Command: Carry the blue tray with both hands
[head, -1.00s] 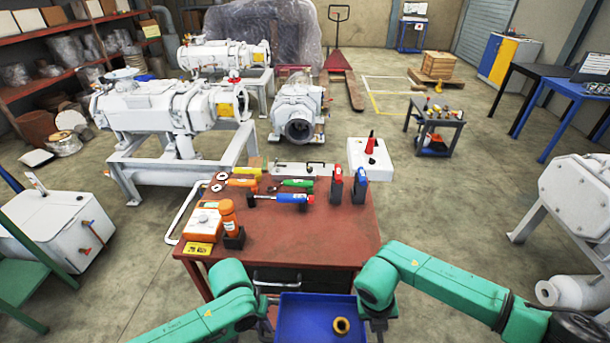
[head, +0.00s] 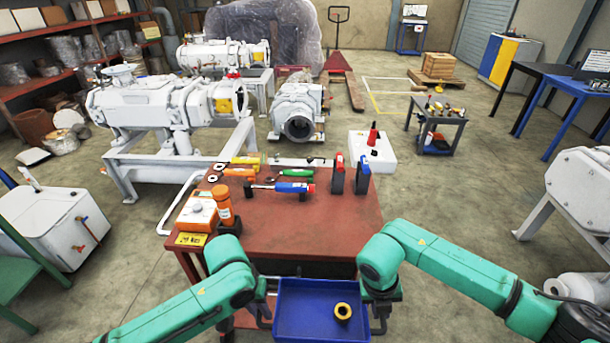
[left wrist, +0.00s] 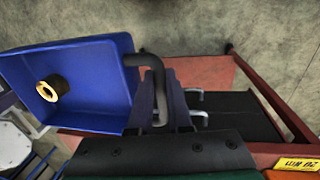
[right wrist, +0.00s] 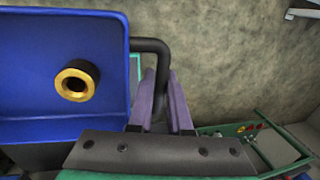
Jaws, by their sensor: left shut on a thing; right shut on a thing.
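The blue tray (head: 308,318) is held between my two grippers in front of the red table, at the bottom of the head view. A brass ring-shaped part (head: 343,311) lies in it, right of the middle. My left gripper (left wrist: 163,112) is shut on the tray's dark left handle (left wrist: 155,68). My right gripper (right wrist: 168,110) is shut on the dark right handle (right wrist: 158,58). The tray also shows in the left wrist view (left wrist: 100,85) and the right wrist view (right wrist: 50,40), with the brass part inside (right wrist: 76,80).
The red table (head: 300,228) stands just beyond the tray. It carries an orange-and-white box (head: 197,214), an orange bottle (head: 225,205), a blue-handled tool (head: 290,188) and upright red and blue items. Its front right top is clear. Open floor (head: 460,200) lies to the right.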

